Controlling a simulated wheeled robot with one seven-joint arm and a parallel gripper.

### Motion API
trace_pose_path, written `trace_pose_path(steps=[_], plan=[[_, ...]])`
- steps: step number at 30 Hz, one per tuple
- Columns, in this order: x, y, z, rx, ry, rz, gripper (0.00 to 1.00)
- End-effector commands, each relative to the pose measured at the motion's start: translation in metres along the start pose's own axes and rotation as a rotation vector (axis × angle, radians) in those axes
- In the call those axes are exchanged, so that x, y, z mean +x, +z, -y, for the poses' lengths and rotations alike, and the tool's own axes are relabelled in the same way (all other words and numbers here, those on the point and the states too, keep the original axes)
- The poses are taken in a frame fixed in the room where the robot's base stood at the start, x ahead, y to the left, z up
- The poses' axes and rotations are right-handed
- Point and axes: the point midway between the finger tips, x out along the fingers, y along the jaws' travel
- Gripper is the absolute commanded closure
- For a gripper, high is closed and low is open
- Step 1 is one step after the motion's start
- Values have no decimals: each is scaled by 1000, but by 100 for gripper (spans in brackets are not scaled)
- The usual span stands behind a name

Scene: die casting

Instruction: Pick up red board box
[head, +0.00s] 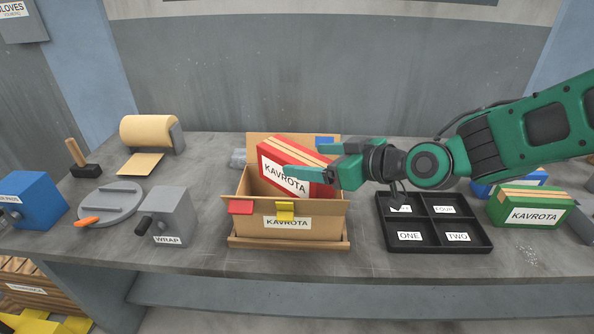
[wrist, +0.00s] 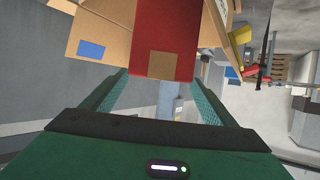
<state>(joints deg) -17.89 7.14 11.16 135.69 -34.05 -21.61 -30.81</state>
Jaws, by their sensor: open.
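The red board box (head: 286,152) has tan stripes and a white KAVROTA label. It leans tilted inside an open cardboard carton (head: 322,216), its upper part above the rim and its lower part hidden. My gripper (head: 303,161) is open at the box's right end, with one finger in front of the label side and the other behind. In the wrist view the red box (wrist: 168,25) shows its red face with a tan patch, ahead of and between the two spread fingers (wrist: 160,95). I cannot tell whether either finger touches it.
A black tray (head: 434,224) with labelled compartments stands right of the carton, and a green KAVROTA box (head: 530,207) farther right. A grey WRAP block (head: 171,222) and a round grey lid (head: 110,200) lie left. Red (head: 241,207) and yellow (head: 285,208) tabs hang on the carton's front.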

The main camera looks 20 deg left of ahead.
Motion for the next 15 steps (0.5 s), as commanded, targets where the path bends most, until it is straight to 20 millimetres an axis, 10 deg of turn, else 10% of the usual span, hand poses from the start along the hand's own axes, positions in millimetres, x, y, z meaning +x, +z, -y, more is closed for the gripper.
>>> trace_pose_path(steps=[15], plan=[[53, 0, -3, -1, -3, 1, 20]])
